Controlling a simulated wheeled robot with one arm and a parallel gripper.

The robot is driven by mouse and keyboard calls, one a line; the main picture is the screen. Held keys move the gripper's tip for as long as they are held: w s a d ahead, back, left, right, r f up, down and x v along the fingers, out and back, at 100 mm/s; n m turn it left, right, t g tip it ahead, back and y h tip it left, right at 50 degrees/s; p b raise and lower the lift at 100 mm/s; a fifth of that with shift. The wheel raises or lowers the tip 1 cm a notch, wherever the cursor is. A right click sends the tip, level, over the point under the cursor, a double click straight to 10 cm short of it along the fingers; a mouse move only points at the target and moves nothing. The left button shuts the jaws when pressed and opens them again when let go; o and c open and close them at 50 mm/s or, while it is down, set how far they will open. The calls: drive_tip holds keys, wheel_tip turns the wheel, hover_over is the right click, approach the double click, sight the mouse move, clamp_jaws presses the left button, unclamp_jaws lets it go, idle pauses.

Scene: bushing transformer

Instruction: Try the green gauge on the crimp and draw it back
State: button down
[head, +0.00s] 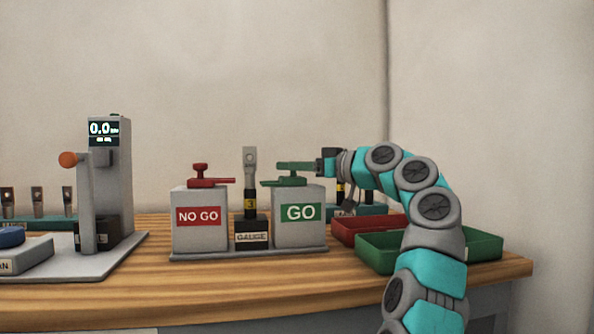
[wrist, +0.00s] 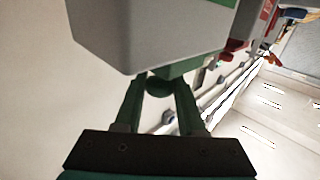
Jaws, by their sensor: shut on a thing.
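The green gauge (head: 288,181) sits on top of the grey GO block (head: 283,232), with its flat tip sticking out to the left toward the crimp. My gripper (head: 318,167) reaches in from the right and is shut on the gauge's upper handle. In the wrist view my gripper's fingers (wrist: 159,88) close around a dark green round part of the gauge (wrist: 158,84). The crimped lug (head: 250,168) stands upright in the GAUGE holder, with a yellow band marked 3. A narrow gap shows between the gauge tip and the lug.
The red gauge (head: 203,180) rests on the NO GO block (head: 198,235) at left. A red tray (head: 362,231) and a green tray (head: 375,254) lie at right. A tester (head: 112,185) reading 0.0 and several lugs (head: 37,200) are at far left.

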drive_tip(key=shift+s+a+f, duration=0.15)
drive_tip(key=shift+a, duration=0.4)
drive_tip(key=c, duration=0.5)
unclamp_jaws()
drive_tip(key=shift+b+v, duration=1.1)
drive_tip(key=shift+v, duration=2.85)
